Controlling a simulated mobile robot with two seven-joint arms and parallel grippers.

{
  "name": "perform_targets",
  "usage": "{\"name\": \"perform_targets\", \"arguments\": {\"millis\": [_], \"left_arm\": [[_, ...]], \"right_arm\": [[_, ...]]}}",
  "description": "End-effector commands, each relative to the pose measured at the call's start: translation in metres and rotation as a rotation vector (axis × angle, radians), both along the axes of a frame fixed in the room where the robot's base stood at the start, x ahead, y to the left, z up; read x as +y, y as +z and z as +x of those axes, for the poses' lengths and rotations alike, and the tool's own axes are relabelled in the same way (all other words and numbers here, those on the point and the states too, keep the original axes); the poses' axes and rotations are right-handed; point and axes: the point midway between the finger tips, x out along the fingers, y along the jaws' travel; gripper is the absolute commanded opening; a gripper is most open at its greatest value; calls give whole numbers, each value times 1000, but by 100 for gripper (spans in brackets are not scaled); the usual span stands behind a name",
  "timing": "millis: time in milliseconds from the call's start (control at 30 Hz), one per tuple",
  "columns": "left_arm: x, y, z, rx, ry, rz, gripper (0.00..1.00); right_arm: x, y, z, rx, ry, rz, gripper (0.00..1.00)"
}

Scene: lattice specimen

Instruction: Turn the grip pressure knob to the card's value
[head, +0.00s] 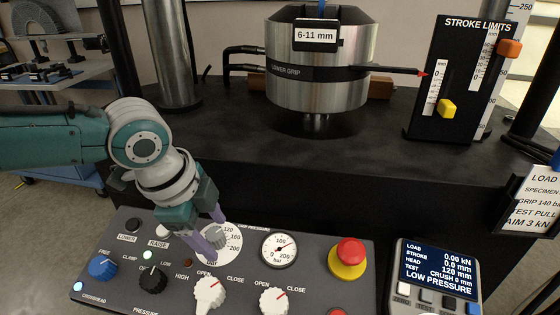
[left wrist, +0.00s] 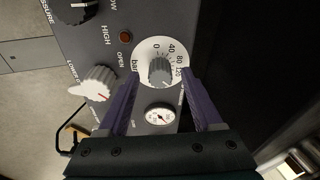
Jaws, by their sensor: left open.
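The grip pressure knob (head: 215,236) is a small grey knob on a white round dial (head: 232,254) marked in bar, on the sloped control panel. It also shows in the left wrist view (left wrist: 161,71), where the scale numbers 0, 40, 80 and 120 are readable. My left gripper (head: 210,230) is open, its two purple fingers on either side of the knob; I cannot tell whether they touch it. In the head view the fingers partly hide the knob and its pointer. The card (head: 541,198) at the right edge reads "GRIP 140 ba", cut off. My right gripper is not in view.
A pressure gauge (head: 279,249) sits right of the dial, its needle pointing to the upper right. White open/close knobs (head: 209,293) stand close in front. A red emergency button (head: 349,254) and a display (head: 437,272) reading "LOW PRESSURE" are further right.

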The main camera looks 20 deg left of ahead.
Motion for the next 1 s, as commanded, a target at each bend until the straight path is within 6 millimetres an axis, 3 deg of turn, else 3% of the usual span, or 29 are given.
{"name": "perform_targets", "arguments": {"millis": [200, 400, 600, 1000], "left_arm": [[3, 45, -13, -2, -3, 1, 67], [5, 74, -22, -1, -1, 1, 67], [6, 84, -26, 0, 1, 1, 67], [6, 84, -26, 0, 1, 0, 67]], "right_arm": [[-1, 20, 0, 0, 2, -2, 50], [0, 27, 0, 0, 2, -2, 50], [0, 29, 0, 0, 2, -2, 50], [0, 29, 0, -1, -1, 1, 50]]}}
